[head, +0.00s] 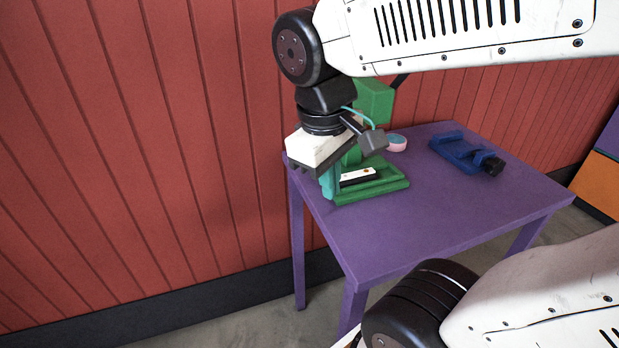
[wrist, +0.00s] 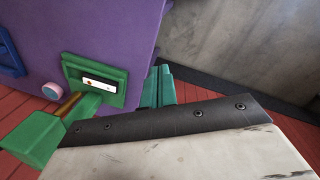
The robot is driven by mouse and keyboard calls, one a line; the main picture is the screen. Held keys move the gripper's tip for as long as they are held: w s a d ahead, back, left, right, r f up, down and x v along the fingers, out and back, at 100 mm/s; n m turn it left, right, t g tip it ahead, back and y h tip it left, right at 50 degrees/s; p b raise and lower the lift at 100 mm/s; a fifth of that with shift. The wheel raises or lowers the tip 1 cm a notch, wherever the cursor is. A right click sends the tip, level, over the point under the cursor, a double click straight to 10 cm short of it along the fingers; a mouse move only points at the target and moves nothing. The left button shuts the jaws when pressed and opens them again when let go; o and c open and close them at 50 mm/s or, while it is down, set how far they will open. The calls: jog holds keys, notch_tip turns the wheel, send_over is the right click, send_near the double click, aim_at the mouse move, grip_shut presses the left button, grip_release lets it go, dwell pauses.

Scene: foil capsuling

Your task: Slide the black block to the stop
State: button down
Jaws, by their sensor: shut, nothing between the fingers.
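A small black block (head: 493,166) sits at the right end of a blue fixture (head: 455,146) at the back right of the purple table (head: 440,205). Part of the blue fixture shows at the left edge of the wrist view (wrist: 9,52); the black block is not visible there. My gripper (head: 328,184) has teal fingers pointing down, close beside the left end of the green stand's base (head: 376,190). It also shows in the wrist view (wrist: 157,88), where the fingers are together and empty. I cannot tell whether they touch the stand.
The green stand has a tall post (head: 375,100) behind my wrist. A white plate (head: 358,176) with dark edges lies in its base. A round pink and teal pot (head: 397,142) is behind it. The table's front middle is clear. A red panelled wall (head: 150,130) stands behind.

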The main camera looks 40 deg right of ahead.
aim_at(352, 178)
jog(key=w+d+f+n+g+h, duration=0.1)
jog(key=w+f+n+h, duration=0.4)
jog(key=w, duration=0.5)
jog(key=w+d+f+n+g+h, duration=0.1)
jog(key=w+f+n+h, duration=0.1)
jog(key=w+n, duration=0.65)
jog(key=shift+m, duration=0.55)
jog(key=x, duration=1)
jog(key=shift+w+d, duration=0.25)
jog(key=shift+w, duration=0.15)
jog(key=d, duration=0.2)
jog(key=shift+s+d, duration=0.25)
jog(key=shift+s, duration=0.05)
jog(key=shift+s+d, duration=0.15)
jog(key=shift+d, duration=0.5)
jog(key=shift+d, duration=0.1)
